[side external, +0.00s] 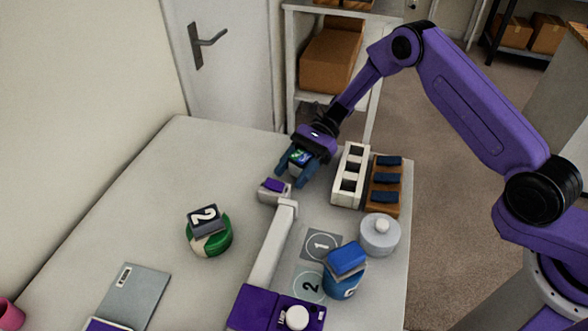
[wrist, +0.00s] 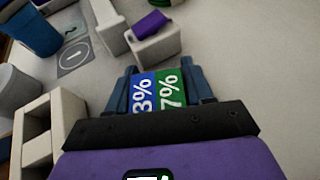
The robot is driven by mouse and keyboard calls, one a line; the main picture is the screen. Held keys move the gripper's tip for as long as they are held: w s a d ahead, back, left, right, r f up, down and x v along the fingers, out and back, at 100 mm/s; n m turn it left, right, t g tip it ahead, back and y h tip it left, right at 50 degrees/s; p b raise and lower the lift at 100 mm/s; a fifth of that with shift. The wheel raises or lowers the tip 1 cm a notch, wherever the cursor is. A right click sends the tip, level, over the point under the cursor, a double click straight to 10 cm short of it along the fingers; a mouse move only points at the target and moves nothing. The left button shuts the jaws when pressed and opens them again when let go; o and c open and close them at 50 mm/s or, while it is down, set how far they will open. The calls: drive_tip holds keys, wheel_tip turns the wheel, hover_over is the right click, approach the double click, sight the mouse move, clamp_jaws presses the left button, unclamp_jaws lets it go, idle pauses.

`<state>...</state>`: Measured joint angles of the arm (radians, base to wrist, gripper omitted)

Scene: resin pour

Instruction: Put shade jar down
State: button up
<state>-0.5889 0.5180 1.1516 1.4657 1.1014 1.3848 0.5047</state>
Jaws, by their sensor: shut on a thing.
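My gripper (side external: 297,170) is shut on a small item (side external: 300,157) that I take for the shade jar. Its face in the wrist view (wrist: 157,91) is half blue with "3%" and half green with "7%". My gripper also shows there (wrist: 158,88), one blue finger on each side of the item. It is just behind the white head (side external: 272,193) of a long white arm and left of the white slotted rack (side external: 338,188). The item's lower part is hidden by the fingers, and I cannot tell whether it touches the table.
A wooden rack (side external: 385,209) holds blue blocks. Nearer are a grey lidded jar (side external: 379,234), a blue jar (side external: 343,284), pads marked 1 (side external: 320,246) and 2 (side external: 307,285), and a purple base (side external: 262,310). A green jar (side external: 216,243) stands left. The table's back left is clear.

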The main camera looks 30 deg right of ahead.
drive_tip(key=shift+f, duration=0.1)
drive_tip(key=o, duration=1.1)
drive_tip(key=shift+r, duration=0.2)
drive_tip(key=v, duration=1.2)
drive_tip(key=shift+f, duration=0.1)
